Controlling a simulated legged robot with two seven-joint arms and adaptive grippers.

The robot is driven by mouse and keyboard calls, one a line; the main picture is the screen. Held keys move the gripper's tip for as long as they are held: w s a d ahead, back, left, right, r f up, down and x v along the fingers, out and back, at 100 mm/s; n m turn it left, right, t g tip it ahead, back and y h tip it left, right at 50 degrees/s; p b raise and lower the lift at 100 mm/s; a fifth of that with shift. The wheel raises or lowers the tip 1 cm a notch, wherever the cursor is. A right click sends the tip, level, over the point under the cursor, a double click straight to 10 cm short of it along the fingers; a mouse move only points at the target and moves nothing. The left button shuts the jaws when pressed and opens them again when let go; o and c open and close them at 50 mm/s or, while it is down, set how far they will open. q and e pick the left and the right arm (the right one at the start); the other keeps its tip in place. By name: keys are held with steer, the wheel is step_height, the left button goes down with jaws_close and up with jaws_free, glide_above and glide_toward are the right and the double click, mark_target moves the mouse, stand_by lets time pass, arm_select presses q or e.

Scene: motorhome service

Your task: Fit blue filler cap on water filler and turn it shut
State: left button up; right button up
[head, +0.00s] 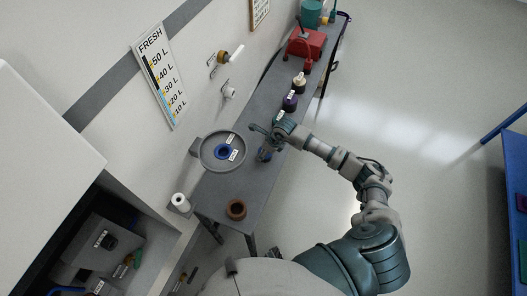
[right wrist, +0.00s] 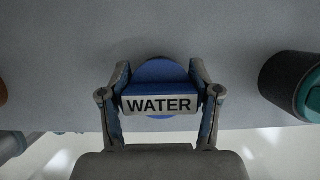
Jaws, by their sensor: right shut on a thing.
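The blue filler cap (right wrist: 160,72), with a white tag reading WATER, sits between the fingers of my right gripper (right wrist: 160,98), which is shut on it. In the head view my right gripper (head: 266,143) is over the grey bench, just right of a round grey dish (head: 206,165). A blue ring (head: 222,152) with small white labels, apparently the water filler, sits in the middle of the dish. The cap is apart from this ring. The labels on the ring are too small to read. My left gripper is not in view.
Fittings and a FRESH level gauge (head: 160,75) are on the wall.

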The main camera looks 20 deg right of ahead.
steer(key=r, duration=0.1)
steer(key=s+r, duration=0.1)
steer(key=shift+r, duration=0.4)
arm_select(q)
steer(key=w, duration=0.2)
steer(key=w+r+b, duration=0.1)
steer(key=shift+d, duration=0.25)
arm_select(e)
steer(key=s+a+r, duration=0.2)
steer(key=s+a, duration=0.1)
steer(key=s, duration=1.1)
steer(key=shift+s+a, duration=0.15)
steer(key=shift+s, duration=0.2)
